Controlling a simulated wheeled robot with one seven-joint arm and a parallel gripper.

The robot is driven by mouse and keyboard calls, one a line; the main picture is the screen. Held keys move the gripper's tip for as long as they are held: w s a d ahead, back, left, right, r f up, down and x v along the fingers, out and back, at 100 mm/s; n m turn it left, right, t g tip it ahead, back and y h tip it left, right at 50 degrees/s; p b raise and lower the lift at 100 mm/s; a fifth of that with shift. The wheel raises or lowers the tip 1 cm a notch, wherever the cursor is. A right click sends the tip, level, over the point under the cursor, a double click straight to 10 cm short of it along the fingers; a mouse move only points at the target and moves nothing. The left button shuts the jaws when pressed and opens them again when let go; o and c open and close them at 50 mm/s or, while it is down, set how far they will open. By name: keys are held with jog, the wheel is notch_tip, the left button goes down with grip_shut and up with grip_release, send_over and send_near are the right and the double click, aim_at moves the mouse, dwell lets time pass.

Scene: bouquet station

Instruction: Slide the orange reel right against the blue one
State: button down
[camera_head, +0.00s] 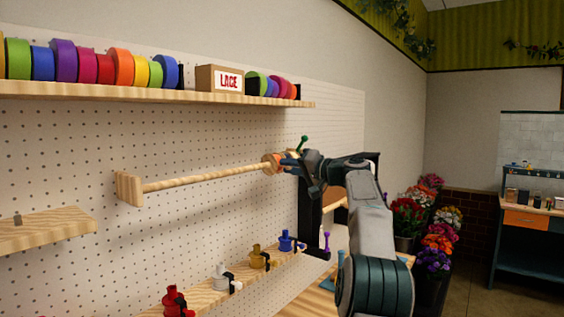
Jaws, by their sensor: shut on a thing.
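The orange reel (270,163) sits around a pale wooden rod (205,178) that sticks out level along the pegboard. My gripper (282,161) is at the reel's right side and is shut on it; the fingers are small and partly hidden by my wrist. A small blue patch (290,161) shows just right of the orange reel. I cannot tell whether it is the blue reel or part of my gripper. My arm hides the rod further right, so any gap between the reels cannot be seen.
A wooden end block (130,188) holds the rod's left end. The rod between block and orange reel is bare. Above is a shelf (150,94) with coloured rolls and a LACE box (219,78). Below, a lower shelf (206,295) bears several small coloured fittings.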

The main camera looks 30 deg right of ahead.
jog(key=shift+w+d, duration=0.15)
jog(key=shift+d, duration=0.1)
jog(key=c, duration=1.3)
grip_release()
jog(key=shift+w+d, duration=0.1)
jog(key=shift+d, duration=0.1)
jog(key=b+v, duration=0.5)
jog(key=v, duration=0.9)
jog(key=shift+a, duration=0.2)
jog(key=shift+f, duration=0.1)
